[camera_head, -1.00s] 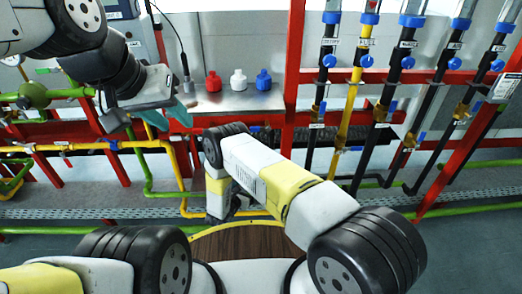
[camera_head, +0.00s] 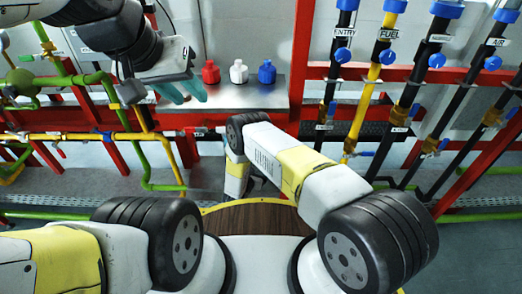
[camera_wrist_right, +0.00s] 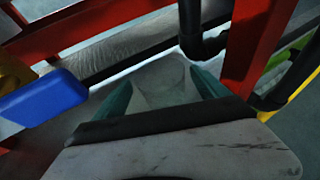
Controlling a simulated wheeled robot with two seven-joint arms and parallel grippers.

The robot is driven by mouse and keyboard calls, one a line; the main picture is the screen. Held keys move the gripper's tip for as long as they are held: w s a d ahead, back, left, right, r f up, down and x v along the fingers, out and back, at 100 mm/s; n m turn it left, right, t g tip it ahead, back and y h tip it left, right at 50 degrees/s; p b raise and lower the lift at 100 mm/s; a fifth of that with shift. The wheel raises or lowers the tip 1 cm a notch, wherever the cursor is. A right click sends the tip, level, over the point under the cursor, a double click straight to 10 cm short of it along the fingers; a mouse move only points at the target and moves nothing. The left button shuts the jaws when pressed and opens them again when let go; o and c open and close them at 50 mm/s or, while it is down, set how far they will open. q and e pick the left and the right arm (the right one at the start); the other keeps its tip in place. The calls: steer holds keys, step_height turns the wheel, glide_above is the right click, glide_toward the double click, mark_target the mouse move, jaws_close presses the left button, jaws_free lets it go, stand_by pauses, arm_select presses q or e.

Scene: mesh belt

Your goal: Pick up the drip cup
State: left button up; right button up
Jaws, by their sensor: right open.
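I cannot make out for certain which thing is the drip cup. Three small capped containers stand upright in a row on the steel shelf: a red one (camera_head: 210,73), a white one (camera_head: 238,72) and a blue one (camera_head: 266,73). My left gripper (camera_head: 182,91), with teal fingertips, is left of and in front of the red one, apart from it. Its finger gap does not show clearly. My right gripper (camera_wrist_right: 163,88) is open in the right wrist view, with no clear object between its teal fingers. In the head view my right forearm hides most of it.
The steel shelf (camera_head: 245,96) has bare room in front of the containers. Labelled vertical pipes with blue valves, including a yellow fuel pipe (camera_head: 372,85), stand at right. Red frame beams and green and yellow pipes crowd the left. A blue block-like part (camera_wrist_right: 45,97) is left of my right gripper.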

steer(key=x, duration=0.4)
steer(key=shift+w+d, duration=0.15)
steer(key=shift+d, duration=0.05)
steer(key=shift+c, duration=0.4)
steer(key=c, duration=1.3)
steer(key=shift+c, duration=0.2)
steer(key=shift+r, duration=0.2)
